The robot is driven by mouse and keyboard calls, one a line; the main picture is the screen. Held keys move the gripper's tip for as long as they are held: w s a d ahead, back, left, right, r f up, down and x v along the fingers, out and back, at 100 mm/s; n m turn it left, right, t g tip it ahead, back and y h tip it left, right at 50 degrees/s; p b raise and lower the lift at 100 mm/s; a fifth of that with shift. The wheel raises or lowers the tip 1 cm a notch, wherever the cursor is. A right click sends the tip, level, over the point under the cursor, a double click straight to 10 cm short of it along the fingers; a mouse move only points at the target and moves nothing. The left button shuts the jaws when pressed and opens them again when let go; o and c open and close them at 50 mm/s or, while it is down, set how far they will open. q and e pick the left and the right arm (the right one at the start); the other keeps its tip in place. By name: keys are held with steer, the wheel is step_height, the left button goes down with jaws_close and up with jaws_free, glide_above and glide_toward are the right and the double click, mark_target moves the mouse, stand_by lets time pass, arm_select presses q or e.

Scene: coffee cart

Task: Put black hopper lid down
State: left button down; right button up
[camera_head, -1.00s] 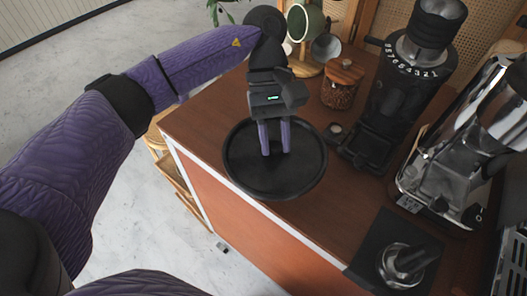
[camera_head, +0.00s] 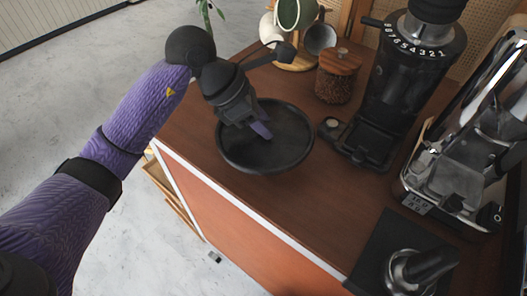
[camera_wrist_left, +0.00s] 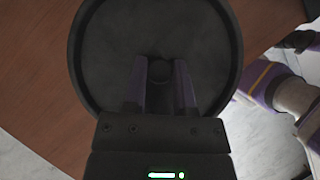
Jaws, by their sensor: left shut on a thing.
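A wide, shallow black round dish with a raised rim (camera_head: 222,153) lies on the brown counter. In the left wrist view its rim (camera_wrist_left: 237,50) fills much of the picture. My left gripper (camera_head: 262,130) comes in tilted from the upper left, its purple fingers over the dish's inside. In the left wrist view a small dark rounded piece (camera_wrist_left: 160,69) sits between the fingers. It looks like the hopper lid or its knob; its outline is lost against the black dish. I cannot tell whether it touches the dish. My right gripper is not in view.
A black grinder (camera_head: 400,85) stands right of the dish, and a wood-lidded jar of beans (camera_head: 337,80) behind it. A mug rack (camera_head: 297,55) is at the back. A chrome coffee machine (camera_head: 465,160) is at the right. The counter's white front edge (camera_head: 235,205) is close to the dish.

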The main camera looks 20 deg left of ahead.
mark_target(254, 137)
arm_select(q)
step_height(254, 137, down, 6)
steer(key=shift+f+b, duration=0.1)
steer(key=shift+b, duration=0.65)
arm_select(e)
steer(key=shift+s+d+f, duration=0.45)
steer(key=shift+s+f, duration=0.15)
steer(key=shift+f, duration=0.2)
arm_select(q)
steer(key=shift+c, duration=2.1)
jaws_free()
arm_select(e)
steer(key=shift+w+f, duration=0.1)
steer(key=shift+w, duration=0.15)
arm_select(q)
steer(key=shift+r, duration=0.3)
steer(key=p+v, duration=0.3)
steer(key=v, duration=0.8)
steer(key=shift+a+r, duration=0.1)
steer(key=shift+r, duration=0.05)
steer(key=shift+s+a+r, duration=0.15)
steer(key=shift+r, duration=0.05)
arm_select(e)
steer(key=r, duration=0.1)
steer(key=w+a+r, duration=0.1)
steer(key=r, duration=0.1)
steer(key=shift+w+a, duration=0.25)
